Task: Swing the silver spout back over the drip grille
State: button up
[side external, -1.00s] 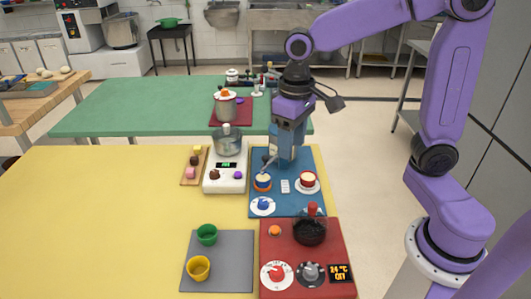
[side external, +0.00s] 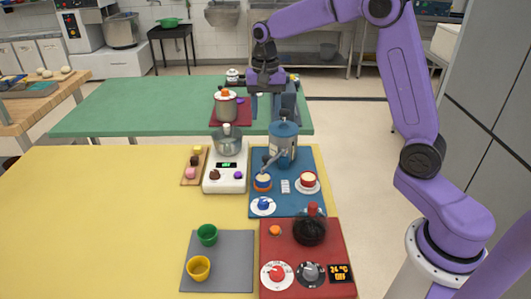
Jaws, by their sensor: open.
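A blue dispenser (side external: 284,141) stands at the back of the blue mat.
A blue knob on a white dial (side external: 263,206) is in front. A red hotplate unit (side external: 290,253) is nearest. The yellow table's left side is clear.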

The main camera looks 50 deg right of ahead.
aim_at(266, 157)
notch_tip(266, 157, down, 14)
jog(key=shift+f, duration=0.25)
dwell(0.3)
grip_shut()
